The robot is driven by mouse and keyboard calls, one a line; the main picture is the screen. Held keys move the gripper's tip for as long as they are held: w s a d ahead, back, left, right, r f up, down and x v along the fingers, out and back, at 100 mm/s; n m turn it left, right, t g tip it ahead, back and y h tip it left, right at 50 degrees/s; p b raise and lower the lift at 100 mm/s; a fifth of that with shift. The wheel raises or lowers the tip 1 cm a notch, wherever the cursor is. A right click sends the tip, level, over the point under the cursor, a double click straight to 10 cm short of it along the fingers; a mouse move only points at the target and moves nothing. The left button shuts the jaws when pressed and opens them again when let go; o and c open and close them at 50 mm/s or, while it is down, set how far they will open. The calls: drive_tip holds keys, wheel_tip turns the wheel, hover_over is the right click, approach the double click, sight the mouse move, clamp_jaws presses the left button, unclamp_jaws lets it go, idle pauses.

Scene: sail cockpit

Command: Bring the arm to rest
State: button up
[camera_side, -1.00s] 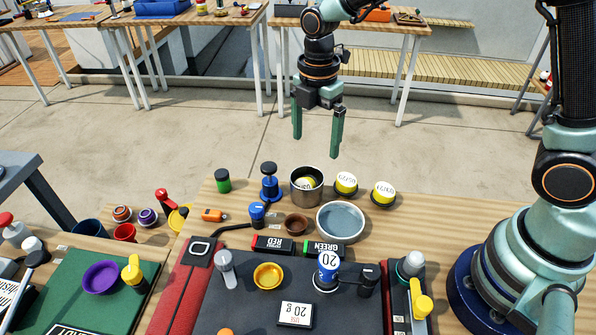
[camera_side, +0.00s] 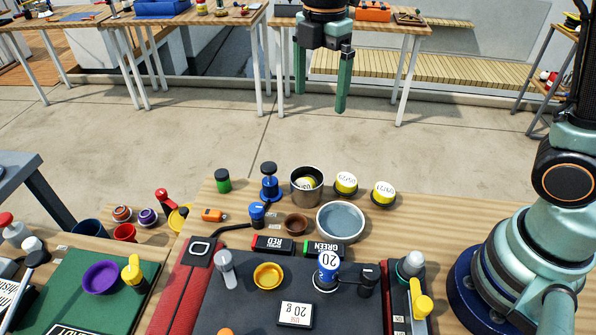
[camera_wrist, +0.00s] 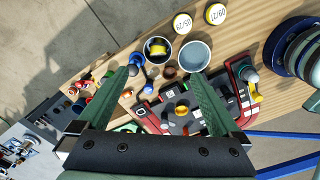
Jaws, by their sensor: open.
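My gripper (camera_side: 321,102) hangs high above the floor beyond the far edge of the wooden table, with its two green fingers apart and nothing between them. In the wrist view my gripper (camera_wrist: 165,82) is also open and empty, with the table top well below its fingers. It touches nothing. My upper arm runs out of the top of the side view, so its full pose is hidden.
A green mat (camera_side: 125,262) is at left. The air around the gripper is clear.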

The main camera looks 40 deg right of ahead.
drive_tip(key=s+d+r+m+t, duration=0.1)
drive_tip(key=s+d+m+t, duration=0.4)
drive_tip(key=m, duration=1.4)
drive_tip(key=s+d, duration=0.4)
drive_tip(key=s, duration=0.2)
drive_tip(key=shift+r+m, duration=0.25)
drive_tip(key=shift+m, duration=0.15)
